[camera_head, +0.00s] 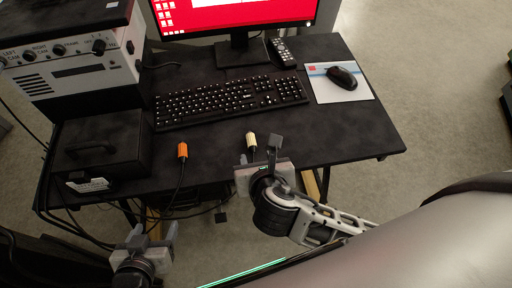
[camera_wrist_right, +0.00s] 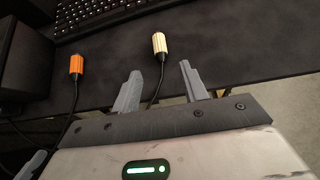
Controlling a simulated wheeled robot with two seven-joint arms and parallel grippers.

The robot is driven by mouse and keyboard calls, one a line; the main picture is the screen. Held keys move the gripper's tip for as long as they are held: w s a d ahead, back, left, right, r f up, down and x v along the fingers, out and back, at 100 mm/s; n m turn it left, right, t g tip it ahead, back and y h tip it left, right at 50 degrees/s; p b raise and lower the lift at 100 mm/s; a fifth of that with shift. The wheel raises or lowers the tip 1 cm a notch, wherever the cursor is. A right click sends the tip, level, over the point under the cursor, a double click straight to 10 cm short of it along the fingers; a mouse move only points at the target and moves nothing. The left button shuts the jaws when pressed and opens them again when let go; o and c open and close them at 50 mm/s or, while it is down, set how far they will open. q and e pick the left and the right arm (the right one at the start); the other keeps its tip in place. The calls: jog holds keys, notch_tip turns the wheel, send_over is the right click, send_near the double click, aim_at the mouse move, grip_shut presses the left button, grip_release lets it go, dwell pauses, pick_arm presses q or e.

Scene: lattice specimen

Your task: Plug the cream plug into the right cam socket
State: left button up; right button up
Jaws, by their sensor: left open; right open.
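The cream plug (camera_head: 251,140) lies near the front edge of the black desk. In the right wrist view the cream plug (camera_wrist_right: 159,44) lies just beyond the fingertips, its cord running back between them. My right gripper (camera_head: 260,153) is open and empty at the desk's front edge, its fingers apart and pointing toward the plug. The right wrist view shows both open fingers (camera_wrist_right: 160,74). The right cam socket (camera_head: 59,49) appears as a dark round part on the white-fronted box (camera_head: 75,70) at upper left. My left gripper (camera_head: 153,231) is open and empty, in front of the desk.
An orange plug (camera_head: 182,151) with a black cord lies left of the cream plug. A dark box (camera_head: 100,145) sits at the desk's left front. A keyboard (camera_head: 230,98), monitor (camera_head: 235,14), remote (camera_head: 284,52) and mouse (camera_head: 342,77) stand further back. The right front desk surface is clear.

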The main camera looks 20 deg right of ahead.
aim_at(252, 145)
jog(key=shift+x, duration=4.25)
grip_shut()
jog(key=shift+r, duration=2.6)
